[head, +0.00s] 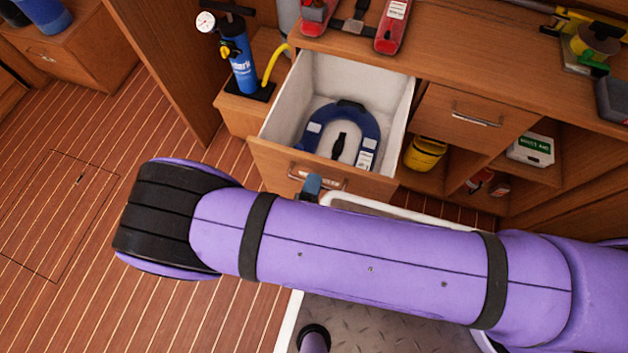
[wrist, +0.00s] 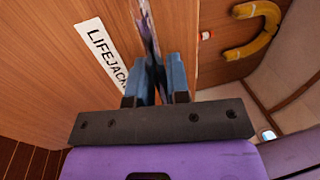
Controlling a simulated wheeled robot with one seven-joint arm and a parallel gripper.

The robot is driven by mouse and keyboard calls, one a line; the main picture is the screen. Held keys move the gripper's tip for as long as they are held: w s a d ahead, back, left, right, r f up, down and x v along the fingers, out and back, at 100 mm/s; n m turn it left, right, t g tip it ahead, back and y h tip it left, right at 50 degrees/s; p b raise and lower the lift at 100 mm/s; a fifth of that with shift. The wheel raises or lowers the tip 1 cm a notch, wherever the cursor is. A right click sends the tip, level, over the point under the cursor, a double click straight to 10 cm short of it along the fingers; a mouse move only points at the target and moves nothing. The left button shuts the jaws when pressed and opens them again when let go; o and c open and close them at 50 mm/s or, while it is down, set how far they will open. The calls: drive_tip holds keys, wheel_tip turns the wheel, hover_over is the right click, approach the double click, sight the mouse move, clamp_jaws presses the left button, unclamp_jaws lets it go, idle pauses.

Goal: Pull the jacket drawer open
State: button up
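The jacket drawer (head: 327,182) stands well open below the counter, its white inside showing. A dark blue horseshoe-shaped life jacket (head: 369,128) lies in it. The drawer's front carries a metal bar handle (head: 299,170) and, in the wrist view, a white label reading "LIFEJAC…" (wrist: 103,50). My gripper (head: 311,186) is at the handle; my purple arm hides most of it in the head view. In the wrist view, its blue fingers (wrist: 153,78) are close together on either side of the handle (wrist: 150,32), closed on it.
A closed drawer (head: 476,118) is to the right, above open shelves with a yellow container (head: 426,154) and a first-aid box (head: 530,149). A blue pump (head: 239,68) stands left of the open drawer. The plank floor (head: 60,230) at left is clear.

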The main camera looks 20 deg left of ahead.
drive_tip(key=shift+o, duration=1.4)
drive_tip(key=s+f, duration=0.1)
drive_tip(key=s, duration=0.6)
drive_tip(key=shift+s+a+f, duration=0.15)
drive_tip(key=shift+s+f, duration=0.05)
